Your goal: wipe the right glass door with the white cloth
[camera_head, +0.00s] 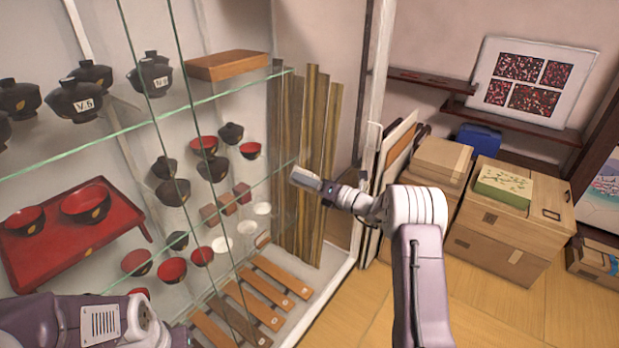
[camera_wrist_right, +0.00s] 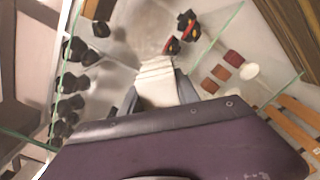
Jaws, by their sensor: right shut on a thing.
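The right glass door (camera_head: 235,30) is a clear pane in front of the cabinet's right part, and its thin dark edge runs down the left-middle of the head view. My right gripper (camera_head: 312,183) is in front of this pane, at mid height near its right side. It is shut on the folded white cloth (camera_wrist_right: 158,82), which sticks out from between the fingers in the right wrist view. The cloth (camera_head: 304,177) looks greyish in the head view. I cannot tell whether it touches the glass. My left arm shows at lower left, but its gripper is out of view.
Behind the glass are green-edged shelves with black and red bowls, a red tray table (camera_head: 130,222), a wooden box (camera_head: 228,65) and wooden slats. A pale post (camera_head: 377,75) bounds the cabinet on the right. Cardboard boxes (camera_head: 505,235) stand beyond it. The floor at lower right is clear.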

